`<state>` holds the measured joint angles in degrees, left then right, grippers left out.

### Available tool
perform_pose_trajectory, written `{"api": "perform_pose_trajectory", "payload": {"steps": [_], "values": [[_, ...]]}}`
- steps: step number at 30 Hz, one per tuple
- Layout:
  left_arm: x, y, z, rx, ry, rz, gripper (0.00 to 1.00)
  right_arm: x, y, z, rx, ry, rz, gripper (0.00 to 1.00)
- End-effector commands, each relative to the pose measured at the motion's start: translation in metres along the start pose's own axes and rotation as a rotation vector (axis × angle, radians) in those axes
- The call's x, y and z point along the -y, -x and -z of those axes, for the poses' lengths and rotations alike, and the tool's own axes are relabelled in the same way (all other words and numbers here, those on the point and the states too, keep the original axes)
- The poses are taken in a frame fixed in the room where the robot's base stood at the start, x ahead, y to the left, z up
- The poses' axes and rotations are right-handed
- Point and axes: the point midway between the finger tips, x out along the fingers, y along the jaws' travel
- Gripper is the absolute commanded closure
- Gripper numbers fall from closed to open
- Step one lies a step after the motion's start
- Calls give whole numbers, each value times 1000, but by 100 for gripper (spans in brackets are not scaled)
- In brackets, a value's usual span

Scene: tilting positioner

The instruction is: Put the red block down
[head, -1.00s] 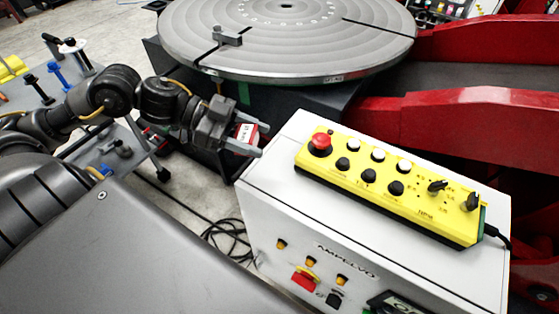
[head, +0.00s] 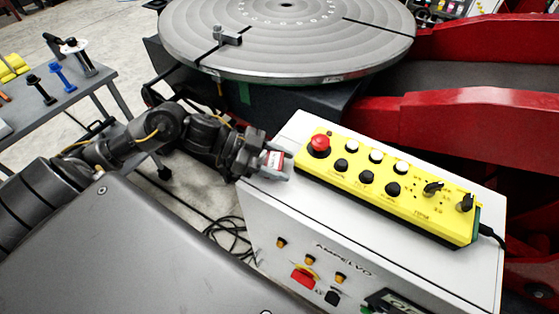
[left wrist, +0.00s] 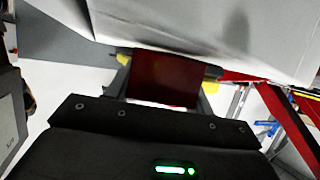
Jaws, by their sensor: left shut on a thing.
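The red block (head: 272,160), with a white label on its visible face, is held between the fingers of my left gripper (head: 279,164). In the left wrist view the block (left wrist: 165,78) shows as a dark red face between the two fingers, close to a pale surface. In the head view my left gripper overlaps the left part of the white cabinet's top (head: 300,128), just left of the yellow control box (head: 385,185). I cannot tell whether the block touches the cabinet top. My right gripper is not in view.
The yellow control box carries a red mushroom button (head: 319,146), several other buttons and knobs. The round slotted table (head: 300,45) stands behind, with red machine arms (head: 450,125) at right. A grey side table (head: 75,90) with tools is at left. Cables lie on the floor.

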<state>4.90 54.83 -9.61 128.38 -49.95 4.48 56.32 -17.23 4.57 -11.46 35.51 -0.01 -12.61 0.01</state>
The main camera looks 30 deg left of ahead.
Motion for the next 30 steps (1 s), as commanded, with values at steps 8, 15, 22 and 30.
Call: {"api": "perform_pose_trajectory", "payload": {"steps": [8,15,22,30], "values": [[1,-1,-1,-4,-4,2,96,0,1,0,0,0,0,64],[0,-2,-6,0,-2,0,40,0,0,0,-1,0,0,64],[0,-2,-5,0,-2,0,26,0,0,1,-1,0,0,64],[0,3,-4,2,-1,2,26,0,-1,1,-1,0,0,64]]}}
